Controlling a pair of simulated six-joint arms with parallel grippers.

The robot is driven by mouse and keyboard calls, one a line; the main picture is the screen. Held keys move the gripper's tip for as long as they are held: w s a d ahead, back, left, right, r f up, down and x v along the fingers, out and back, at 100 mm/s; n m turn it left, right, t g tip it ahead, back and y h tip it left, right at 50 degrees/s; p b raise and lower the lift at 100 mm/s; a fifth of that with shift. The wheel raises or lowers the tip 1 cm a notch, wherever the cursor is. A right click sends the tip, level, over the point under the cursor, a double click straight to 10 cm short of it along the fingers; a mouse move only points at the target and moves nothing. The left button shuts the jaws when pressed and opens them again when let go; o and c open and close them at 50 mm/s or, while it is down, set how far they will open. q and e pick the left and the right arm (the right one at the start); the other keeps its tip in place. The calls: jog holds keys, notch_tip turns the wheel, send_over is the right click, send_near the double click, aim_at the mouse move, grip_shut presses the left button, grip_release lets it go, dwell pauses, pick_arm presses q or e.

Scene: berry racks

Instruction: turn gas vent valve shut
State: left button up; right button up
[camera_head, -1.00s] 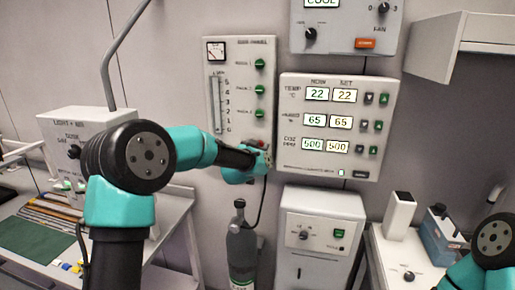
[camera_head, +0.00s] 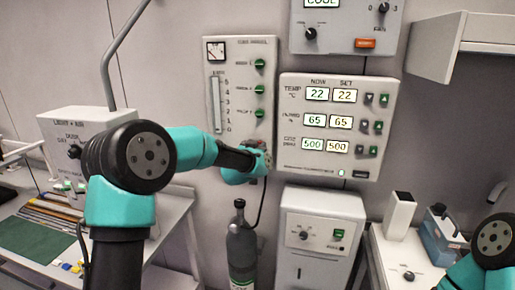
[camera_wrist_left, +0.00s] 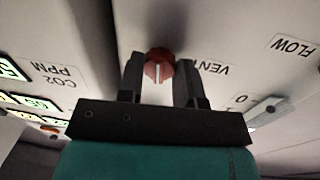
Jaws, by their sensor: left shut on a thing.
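The gas panel (camera_head: 241,60) hangs on the wall with a gauge, a flow tube and several green valves. Its red vent knob (camera_wrist_left: 159,65) shows in the left wrist view beside the upside-down word VENT, with a pale line across its face. My left gripper (camera_wrist_left: 159,75) is shut on the knob, one finger on each side. In the head view my left gripper (camera_head: 262,151) is at the panel's lower right corner and hides the knob. My right gripper is not in view.
The controller box (camera_head: 335,183) with lit displays is close to the right of my left gripper. A grey gas bottle (camera_head: 241,250) with a hose stands below. A white cabinet (camera_head: 322,205) stands lower right.

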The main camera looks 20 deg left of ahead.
pick_arm(q)
jog(key=shift+d+f+n+t+y, duration=0.1)
jog(key=shift+n+t+y, duration=0.25)
jog(key=shift+n, duration=4.15)
jog(key=shift+d+n+t+y, duration=0.15)
jog(key=shift+n+y, duration=0.4)
jog(key=shift+n, duration=3.95)
jog(key=shift+a, duration=0.1)
jog(key=o, duration=0.9)
jog(key=shift+o, duration=0.2)
jog(key=s+f, duration=0.1)
jog(key=s, duration=1.6)
jog(key=shift+s+d+f, duration=0.15)
jog(key=shift+d+f, duration=0.15)
jog(key=shift+f, duration=0.1)
